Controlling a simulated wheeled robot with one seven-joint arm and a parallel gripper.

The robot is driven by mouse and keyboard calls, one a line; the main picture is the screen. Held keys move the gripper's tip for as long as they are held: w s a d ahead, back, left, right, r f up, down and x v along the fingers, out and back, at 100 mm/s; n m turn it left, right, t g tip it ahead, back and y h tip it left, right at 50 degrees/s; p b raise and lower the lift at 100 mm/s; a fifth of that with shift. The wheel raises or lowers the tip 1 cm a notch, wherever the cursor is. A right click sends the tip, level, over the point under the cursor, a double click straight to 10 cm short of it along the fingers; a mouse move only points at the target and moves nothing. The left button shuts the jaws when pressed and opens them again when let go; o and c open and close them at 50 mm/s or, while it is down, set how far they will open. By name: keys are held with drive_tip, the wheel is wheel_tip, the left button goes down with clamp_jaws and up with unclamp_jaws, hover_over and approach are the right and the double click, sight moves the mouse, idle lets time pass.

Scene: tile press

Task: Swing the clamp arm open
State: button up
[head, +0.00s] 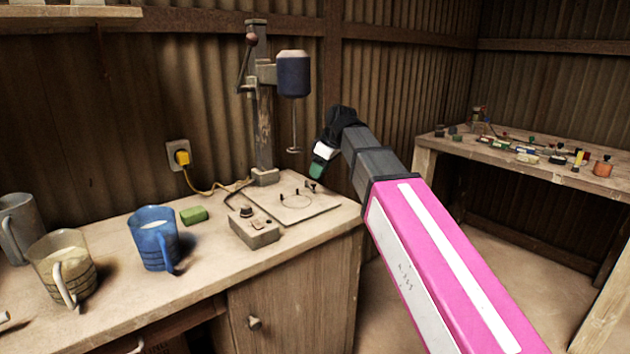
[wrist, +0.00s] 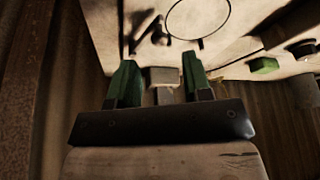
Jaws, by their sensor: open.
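The press stand has a pale base plate (head: 325,208) with a thin ring marked on it. Small dark clamp parts (head: 313,187) stand at the plate's right rear edge, just below my gripper. In the wrist view dark clamp parts (wrist: 157,30) show beside the ring, beyond the fingers. Which of these is the clamp arm, and its angle, I cannot tell. My gripper (head: 318,169) hangs above them, apart from them. In the wrist view my gripper (wrist: 158,72) has its green fingers spread. A pale block shows between them, and I cannot tell its depth.
The post (head: 264,130) carries a blue motor head (head: 293,74) left of my gripper. A control box (head: 254,229), green block (head: 194,215), blue jug (head: 153,240) and other jugs stand on the bench. A second bench (head: 520,165) holds small parts at right.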

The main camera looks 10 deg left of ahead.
sight(314, 183)
drive_tip(key=shift+x, duration=2.15)
clamp_jaws()
drive_tip(key=shift+w+d, duration=0.1)
